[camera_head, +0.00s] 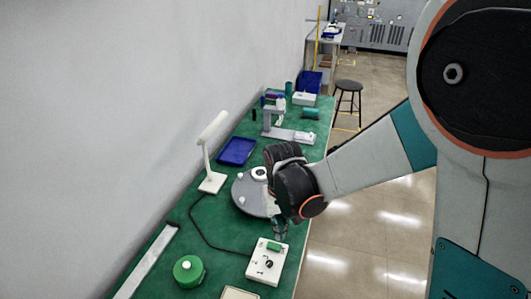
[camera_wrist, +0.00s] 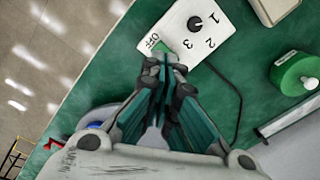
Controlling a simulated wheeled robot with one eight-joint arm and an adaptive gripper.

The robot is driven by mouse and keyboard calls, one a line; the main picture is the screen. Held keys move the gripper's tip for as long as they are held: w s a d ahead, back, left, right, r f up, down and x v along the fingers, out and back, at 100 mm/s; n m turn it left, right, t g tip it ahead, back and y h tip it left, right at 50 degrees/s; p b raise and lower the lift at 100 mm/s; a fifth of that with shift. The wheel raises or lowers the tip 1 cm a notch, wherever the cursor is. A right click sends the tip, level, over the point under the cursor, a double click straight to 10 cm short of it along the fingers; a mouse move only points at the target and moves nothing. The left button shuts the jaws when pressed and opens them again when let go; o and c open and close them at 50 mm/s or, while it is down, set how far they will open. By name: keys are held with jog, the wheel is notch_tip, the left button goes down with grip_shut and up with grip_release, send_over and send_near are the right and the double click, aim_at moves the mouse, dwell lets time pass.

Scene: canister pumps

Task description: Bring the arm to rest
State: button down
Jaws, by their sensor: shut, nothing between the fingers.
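My gripper (camera_wrist: 166,62) is shut and empty in the wrist view, its fingertips together beside the green switch (camera_wrist: 163,47) at the OFF mark of a white control box (camera_wrist: 200,25). Whether the tips touch the switch I cannot tell. In the head view my gripper (camera_head: 280,232) points down just behind the same box (camera_head: 267,264), which has a green switch and a black knob. My arm reaches in from the right over the table's edge.
The green table (camera_head: 215,215) runs along the wall. A stool (camera_head: 348,95) stands beyond; open floor lies right.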

jog(key=s+d+r+m+t, duration=0.1)
jog(key=s+d+r+t, duration=0.35)
jog(key=d+r, duration=0.75)
jog(key=s+d+r+m+t, duration=0.1)
jog(key=s+d+r+t, duration=0.1)
jog(key=s+r, duration=0.3)
jog(key=s, duration=0.3)
jog(key=shift+s+d+r+t, duration=0.15)
jog(key=shift+s+r+t, duration=0.1)
jog(key=shift+r+t, duration=0.1)
